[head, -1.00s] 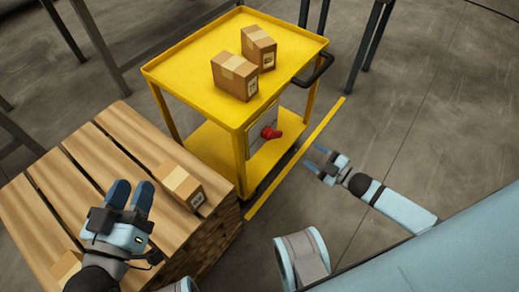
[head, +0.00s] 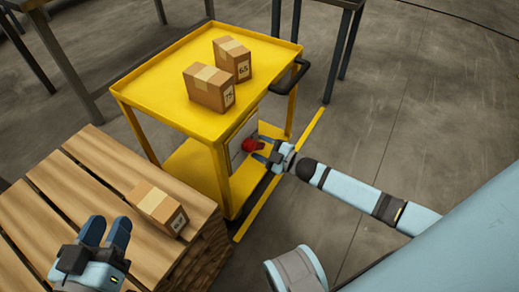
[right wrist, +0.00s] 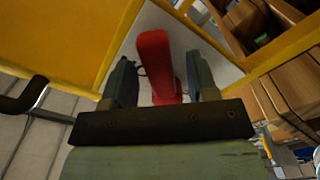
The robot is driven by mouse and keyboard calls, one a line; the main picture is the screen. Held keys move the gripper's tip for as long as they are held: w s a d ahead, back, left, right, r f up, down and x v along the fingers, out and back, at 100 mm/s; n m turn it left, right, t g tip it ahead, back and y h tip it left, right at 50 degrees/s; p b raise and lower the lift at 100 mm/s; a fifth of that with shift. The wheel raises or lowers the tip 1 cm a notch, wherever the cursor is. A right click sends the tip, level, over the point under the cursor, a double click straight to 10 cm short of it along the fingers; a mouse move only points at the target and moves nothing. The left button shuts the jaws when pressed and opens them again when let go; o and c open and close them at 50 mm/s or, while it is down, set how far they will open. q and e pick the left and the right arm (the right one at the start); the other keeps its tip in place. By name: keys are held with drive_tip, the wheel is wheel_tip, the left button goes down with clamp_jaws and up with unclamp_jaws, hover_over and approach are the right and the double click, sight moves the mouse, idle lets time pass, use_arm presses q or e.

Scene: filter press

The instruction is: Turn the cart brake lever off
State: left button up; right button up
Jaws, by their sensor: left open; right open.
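The red brake lever (head: 250,145) is on a light grey plate (head: 238,140) on the side of the yellow cart (head: 210,125). In the right wrist view the red lever (right wrist: 158,65) stands between the two fingers, with visible gaps on both sides. My right gripper (head: 262,150) is open with its fingertips at the lever; it also shows in the right wrist view (right wrist: 160,80). My left gripper (head: 104,232) is open and empty above the front of the wooden pallet stack.
Two cardboard boxes (head: 209,87) (head: 232,60) sit on the cart's top tray. Another box (head: 159,209) lies on the wooden pallet (head: 90,190) left of the cart. The cart has a black handle (head: 290,77). A yellow floor line (head: 250,216) runs beside it. Floor on the right is clear.

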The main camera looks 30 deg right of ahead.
drive_tip(key=shift+w+a, duration=0.2)
drive_tip(key=shift+w, duration=0.15)
drive_tip(key=shift+c, duration=0.2)
clamp_jaws()
